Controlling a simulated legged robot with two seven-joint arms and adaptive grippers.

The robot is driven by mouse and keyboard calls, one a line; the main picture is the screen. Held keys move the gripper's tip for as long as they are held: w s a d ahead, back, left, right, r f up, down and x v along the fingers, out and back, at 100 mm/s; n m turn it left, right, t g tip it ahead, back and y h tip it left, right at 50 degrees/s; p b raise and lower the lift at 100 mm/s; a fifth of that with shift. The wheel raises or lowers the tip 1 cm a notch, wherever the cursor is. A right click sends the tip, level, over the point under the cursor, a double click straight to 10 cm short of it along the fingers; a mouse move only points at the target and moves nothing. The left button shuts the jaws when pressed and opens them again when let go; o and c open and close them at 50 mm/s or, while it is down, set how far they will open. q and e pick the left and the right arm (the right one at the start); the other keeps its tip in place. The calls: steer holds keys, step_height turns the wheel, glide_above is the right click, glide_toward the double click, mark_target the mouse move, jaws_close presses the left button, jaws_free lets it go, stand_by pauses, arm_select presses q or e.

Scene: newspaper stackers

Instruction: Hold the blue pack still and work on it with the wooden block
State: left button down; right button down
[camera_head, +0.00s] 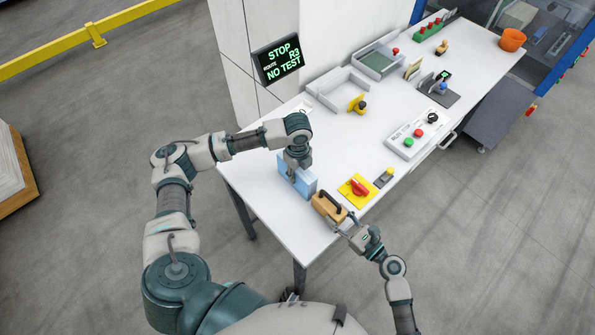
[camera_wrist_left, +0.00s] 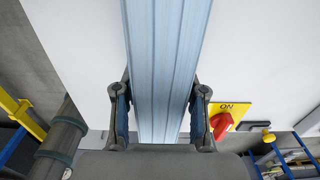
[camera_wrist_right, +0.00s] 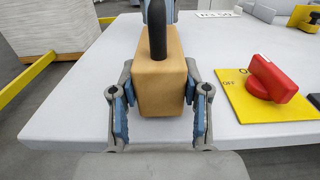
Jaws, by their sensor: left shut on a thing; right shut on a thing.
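The blue pack (camera_head: 297,182) stands on the white table near its front left edge. My left gripper (camera_head: 292,176) is above it, with its fingers shut on the pack's two sides. In the left wrist view the pack (camera_wrist_left: 163,60) runs between the fingers. The wooden block (camera_head: 328,208), tan with a dark handle on top, is at the table's front edge, just right of the pack. My right gripper (camera_head: 344,228) is shut on the block. In the right wrist view the block (camera_wrist_right: 158,85) sits between the fingers. I cannot tell whether block and pack touch.
A red rotary switch on a yellow plate (camera_head: 357,190) lies just right of the block. A button box (camera_head: 417,134), open trays (camera_head: 337,86) and a yellow-and-black item (camera_head: 357,104) stand farther back. The table's front corner is clear.

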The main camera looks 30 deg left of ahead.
steer(key=shift+s+d, duration=0.2)
steer(key=shift+d, duration=0.4)
arm_select(q)
steer(key=shift+a, duration=0.1)
arm_select(e)
steer(key=shift+r, duration=0.1)
steer(key=shift+r, duration=3.45)
arm_select(q)
steer(key=c, duration=0.6)
jaws_free()
steer(key=shift+r, duration=0.1)
step_height(320, 180, up, 12)
steer(key=shift+w+f, duration=0.1)
